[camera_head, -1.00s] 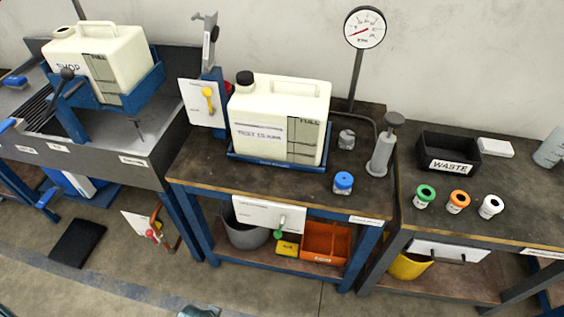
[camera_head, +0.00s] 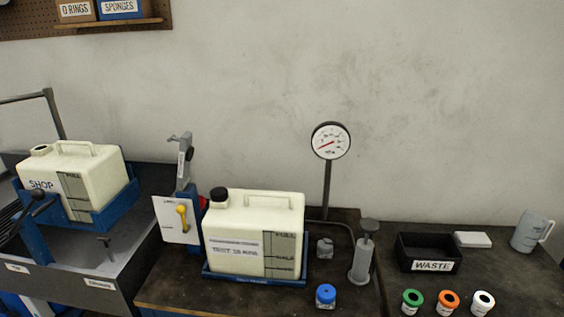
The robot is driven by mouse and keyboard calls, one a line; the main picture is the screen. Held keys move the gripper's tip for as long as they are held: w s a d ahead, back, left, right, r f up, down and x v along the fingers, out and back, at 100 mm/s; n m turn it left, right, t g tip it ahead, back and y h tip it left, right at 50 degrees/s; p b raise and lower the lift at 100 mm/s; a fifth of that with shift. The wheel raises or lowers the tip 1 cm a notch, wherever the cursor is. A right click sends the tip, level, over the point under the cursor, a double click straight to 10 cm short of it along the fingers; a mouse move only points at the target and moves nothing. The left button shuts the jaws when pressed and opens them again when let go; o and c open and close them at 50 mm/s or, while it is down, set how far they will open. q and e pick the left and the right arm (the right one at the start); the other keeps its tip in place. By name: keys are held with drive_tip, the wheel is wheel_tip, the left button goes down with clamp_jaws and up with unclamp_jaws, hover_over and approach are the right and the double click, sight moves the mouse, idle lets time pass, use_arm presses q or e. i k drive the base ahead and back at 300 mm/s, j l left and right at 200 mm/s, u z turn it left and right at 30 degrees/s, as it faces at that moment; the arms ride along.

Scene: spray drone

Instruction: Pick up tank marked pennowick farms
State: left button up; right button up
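No label that I can read says Pennowick Farms. A cream tank marked SHOP (camera_head: 50,186) sits tilted in a blue cradle (camera_head: 112,207) over the sink at the left. A second cream tank (camera_head: 236,224) with a dark cap stands upright in a blue tray (camera_head: 226,277) on the middle bench. Neither of my grippers is in view.
A pressure gauge (camera_head: 331,141) on a post and a grey pump (camera_head: 363,258) stand right of the middle tank. A blue-capped jar (camera_head: 326,297) is in front. Boxes (camera_head: 121,8) sit on a shelf.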

sight(251, 233)
drive_tip(key=i+j, duration=0.15)
drive_tip(key=j, duration=0.25)
drive_tip(key=i+j, duration=0.2)
drive_tip(key=j, duration=0.2)
drive_tip(key=i+j, duration=0.15)
drive_tip(key=j, duration=0.25)
drive_tip(key=i+j, duration=0.2)
drive_tip(key=j, duration=0.15)
drive_tip(key=i+j, duration=0.15)
drive_tip(key=j, duration=0.25)
drive_tip(key=l, duration=0.45)
drive_tip(key=k+l+u, duration=0.1)
drive_tip(key=l, duration=0.4)
drive_tip(key=k+l+u, duration=0.1)
drive_tip(key=l, duration=0.35)
drive_tip(key=k+l, duration=0.15)
drive_tip(key=l, duration=0.3)
drive_tip(key=k+l+u, duration=0.1)
drive_tip(key=l, duration=0.4)
